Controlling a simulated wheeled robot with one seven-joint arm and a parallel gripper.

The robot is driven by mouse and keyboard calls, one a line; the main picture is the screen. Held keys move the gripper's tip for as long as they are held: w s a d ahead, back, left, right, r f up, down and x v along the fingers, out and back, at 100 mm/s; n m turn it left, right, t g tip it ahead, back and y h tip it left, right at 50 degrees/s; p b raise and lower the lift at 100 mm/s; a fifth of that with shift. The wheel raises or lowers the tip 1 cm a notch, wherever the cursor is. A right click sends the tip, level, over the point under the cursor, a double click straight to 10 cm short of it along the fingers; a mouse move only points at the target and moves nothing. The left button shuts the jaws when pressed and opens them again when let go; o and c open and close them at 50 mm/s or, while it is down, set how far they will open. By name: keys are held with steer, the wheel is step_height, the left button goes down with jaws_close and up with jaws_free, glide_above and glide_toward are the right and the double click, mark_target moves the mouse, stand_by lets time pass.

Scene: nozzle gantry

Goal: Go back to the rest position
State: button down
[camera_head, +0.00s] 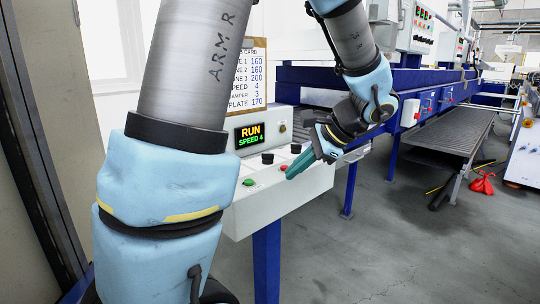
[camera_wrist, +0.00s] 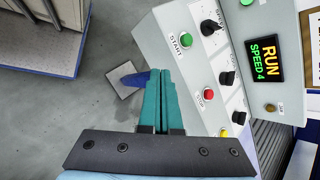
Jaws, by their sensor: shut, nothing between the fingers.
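My gripper (camera_head: 303,163) is shut and empty, with its teal fingers together. In the head view it hangs in front of the white control panel (camera_head: 302,192), pointing down and left. It also shows in the wrist view (camera_wrist: 160,75), beside the panel's edge. I cannot tell whether it touches the panel. The panel has a green START button (camera_wrist: 186,40), a red STOP button (camera_wrist: 208,95), black knobs and a yellow button (camera_wrist: 226,132). Its display (camera_head: 249,135) reads RUN, SPEED 4.
A card (camera_head: 245,75) with settings stands behind the panel. A blue-framed machine (camera_head: 345,78) runs along the back, with a slatted conveyor (camera_head: 440,140) at right. A red bag (camera_head: 482,183) lies on the floor there. The grey floor (camera_head: 400,250) at front right is clear.

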steer(key=s+a+f+n+g+h, duration=0.2)
steer(key=s+a+f+n+h, duration=0.4)
steer(key=a+f+n, duration=0.3)
steer(key=shift+s+a+f+n+g+h, duration=0.35)
steer(key=shift+a+n+h, duration=0.25)
steer(key=shift+a+n, duration=1.45)
steer(key=shift+d+n, duration=0.45)
